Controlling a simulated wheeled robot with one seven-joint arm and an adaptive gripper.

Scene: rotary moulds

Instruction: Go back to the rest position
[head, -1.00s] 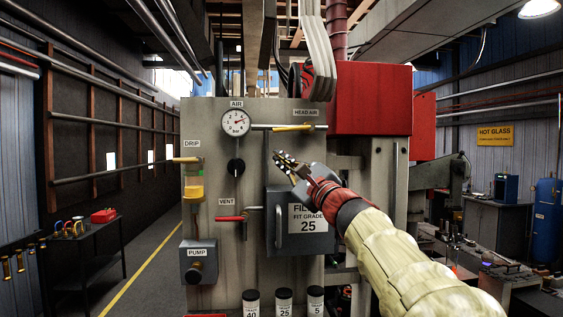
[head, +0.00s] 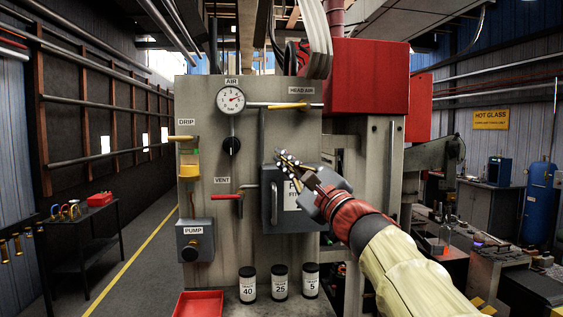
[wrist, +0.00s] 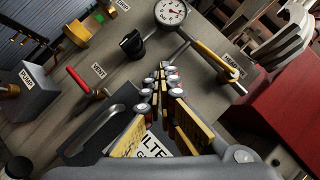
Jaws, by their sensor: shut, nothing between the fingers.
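My gripper (head: 286,160) is shut and empty. In the head view it hangs in front of the grey panel, over the filter box (head: 268,208), and hides part of the box's label. In the wrist view the closed fingers (wrist: 165,85) point up the panel toward the gauge (wrist: 171,12), with the filter box handle (wrist: 95,130) just left of them. I cannot tell from the picture whether the gripper touches the box.
The panel carries a head air lever (head: 295,105), a red vent handle (head: 227,197), a drip cup (head: 189,168) and a pump knob (head: 192,244). Several labelled canisters (head: 280,280) stand below beside a red tray (head: 200,304). The aisle at left is open.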

